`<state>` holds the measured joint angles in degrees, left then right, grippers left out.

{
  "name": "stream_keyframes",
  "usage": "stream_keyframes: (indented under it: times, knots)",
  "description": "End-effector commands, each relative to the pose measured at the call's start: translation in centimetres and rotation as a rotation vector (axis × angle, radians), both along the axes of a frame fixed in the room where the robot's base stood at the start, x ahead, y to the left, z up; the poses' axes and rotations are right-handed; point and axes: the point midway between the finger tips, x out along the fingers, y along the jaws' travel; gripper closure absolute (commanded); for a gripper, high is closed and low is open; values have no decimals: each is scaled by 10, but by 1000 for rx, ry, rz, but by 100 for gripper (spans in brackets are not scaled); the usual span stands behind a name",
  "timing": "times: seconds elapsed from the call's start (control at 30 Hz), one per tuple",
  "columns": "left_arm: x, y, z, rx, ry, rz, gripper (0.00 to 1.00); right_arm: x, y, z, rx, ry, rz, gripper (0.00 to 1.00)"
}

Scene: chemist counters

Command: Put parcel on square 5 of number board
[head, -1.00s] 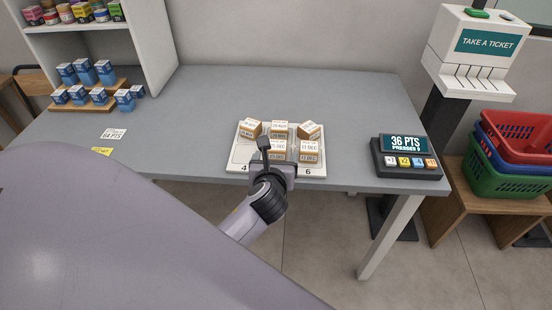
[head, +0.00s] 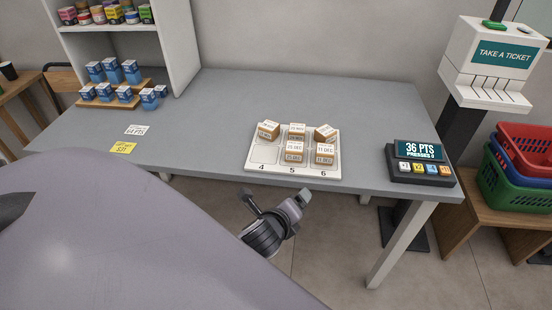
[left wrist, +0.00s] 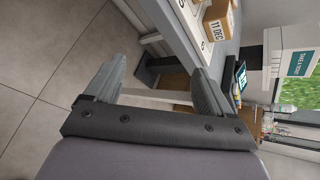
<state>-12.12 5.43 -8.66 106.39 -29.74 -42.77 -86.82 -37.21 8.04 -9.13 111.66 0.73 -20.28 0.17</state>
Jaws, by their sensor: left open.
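The white number board (head: 263,157) lies at the counter's front edge. A brown and white parcel (head: 293,154) rests on square 5, above the printed 5. Another parcel (head: 325,156) sits on square 6, and a parcel dated 11 DEC also shows in the left wrist view (left wrist: 217,22). Three more parcels stand along the back row; the right one (head: 326,133) is turned askew. Square 4 is bare. My left gripper (head: 276,194) is open and empty, in front of and apart from the counter edge. Its spread fingers show in the left wrist view (left wrist: 158,82). My right gripper is not in view.
A points display (head: 418,160) stands right of the board. Blue boxes on a wooden stand (head: 125,99) and a shelf are at the left. A ticket machine (head: 490,60) and stacked baskets (head: 525,165) stand at the right. The counter's middle (head: 300,100) is clear.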

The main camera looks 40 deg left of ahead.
Motion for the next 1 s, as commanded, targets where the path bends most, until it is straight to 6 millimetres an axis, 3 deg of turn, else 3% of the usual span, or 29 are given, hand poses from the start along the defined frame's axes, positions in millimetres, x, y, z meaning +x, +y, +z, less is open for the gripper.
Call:
stream_keyframes:
  times: [0.1, 0.3, 0.6, 0.8, 1.0]
  knots:
    - [-26, -15, -22, -309, -26, 100, 17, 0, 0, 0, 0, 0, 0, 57]
    - [-70, -39, -46, -844, -45, 325, 17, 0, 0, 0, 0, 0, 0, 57]
    - [-129, -64, -63, -1531, -25, 729, 17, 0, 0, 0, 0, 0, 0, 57]
    - [-145, -70, -64, -1731, -17, 874, 17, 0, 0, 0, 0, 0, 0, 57]
    - [-146, -70, -64, -1756, -16, 894, 17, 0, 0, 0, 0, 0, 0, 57]
